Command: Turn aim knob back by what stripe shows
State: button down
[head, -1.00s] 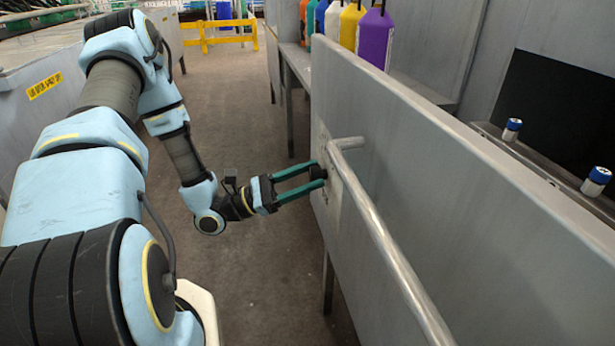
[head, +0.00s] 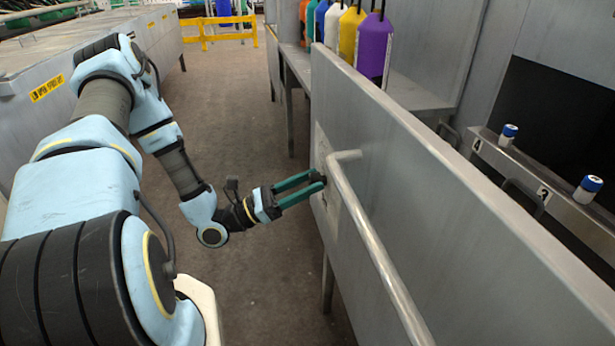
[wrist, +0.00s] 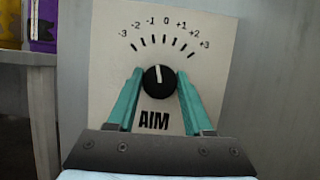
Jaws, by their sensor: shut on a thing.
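The AIM knob (wrist: 159,81) is a round black dial with a white pointer line, set on a pale plate (wrist: 110,50) marked -3 to +3. The pointer tilts slightly left of straight up, close to the -1 mark. The two green fingers of my gripper (head: 318,183) stand on either side of the knob and are shut on it; they also show in the wrist view (wrist: 159,88). In the head view the knob is hidden by the fingers. No stripe can be made out clearly on the scale.
A grey panel (head: 440,215) carries the plate, with a metal handrail (head: 375,255) close to my fingers. Coloured bottles (head: 374,45) stand behind.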

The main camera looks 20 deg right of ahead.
jog(key=shift+c, duration=1.5)
grip_release()
jog(key=b+v, duration=0.2)
jog(key=v, duration=0.8)
jog(key=shift+a+f, duration=0.2)
jog(key=shift+a, duration=0.15)
